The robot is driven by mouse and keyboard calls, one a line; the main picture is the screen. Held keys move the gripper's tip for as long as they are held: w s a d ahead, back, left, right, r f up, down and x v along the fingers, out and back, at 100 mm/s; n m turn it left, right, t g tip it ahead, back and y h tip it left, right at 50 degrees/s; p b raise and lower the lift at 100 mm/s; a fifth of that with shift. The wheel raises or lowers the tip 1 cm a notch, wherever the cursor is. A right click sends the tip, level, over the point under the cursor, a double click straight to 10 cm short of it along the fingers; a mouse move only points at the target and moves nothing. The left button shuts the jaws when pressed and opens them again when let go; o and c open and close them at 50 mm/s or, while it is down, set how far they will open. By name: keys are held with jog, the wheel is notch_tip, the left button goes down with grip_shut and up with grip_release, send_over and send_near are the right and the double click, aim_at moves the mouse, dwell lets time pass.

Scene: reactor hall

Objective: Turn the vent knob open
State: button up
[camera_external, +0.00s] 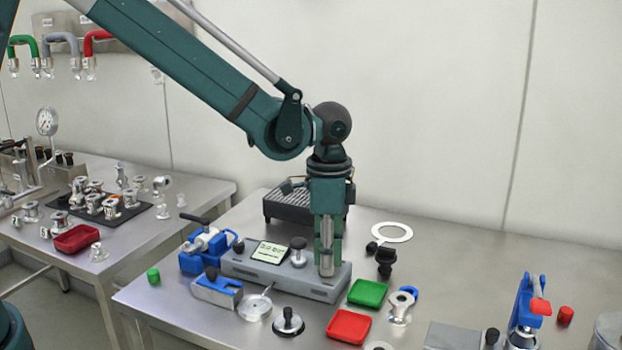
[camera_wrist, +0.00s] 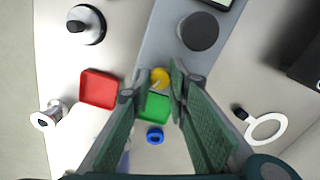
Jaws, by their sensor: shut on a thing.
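A long grey box (camera_external: 240,268) with a small lit display (camera_external: 271,252) lies on the steel table. A dark-topped round knob (camera_external: 298,250) stands on it beside the display; it also shows in the wrist view (camera_wrist: 199,31). My gripper (camera_external: 327,268) points straight down over the box's right end. In the wrist view, a yellow knob (camera_wrist: 160,75) sits between my fingertips (camera_wrist: 161,82), and my gripper is shut on it. In the external view my fingers hide this knob. I cannot tell its turn angle or read a vent label.
A green tray (camera_external: 367,293) and a red tray (camera_external: 348,327) lie just right of the box. A black fitting (camera_external: 385,262) and white ring (camera_external: 391,232) lie behind them. Blue clamps (camera_external: 205,250) stand left. A black ribbed tray (camera_external: 290,205) stands behind my gripper.

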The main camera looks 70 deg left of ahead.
jog(key=shift+m, duration=1.4)
jog(key=o, duration=0.9)
jog(key=shift+r, duration=0.15)
notch_tip(320, 180, up, 12)
jog(key=shift+f, duration=0.15)
jog(key=shift+s, duration=0.1)
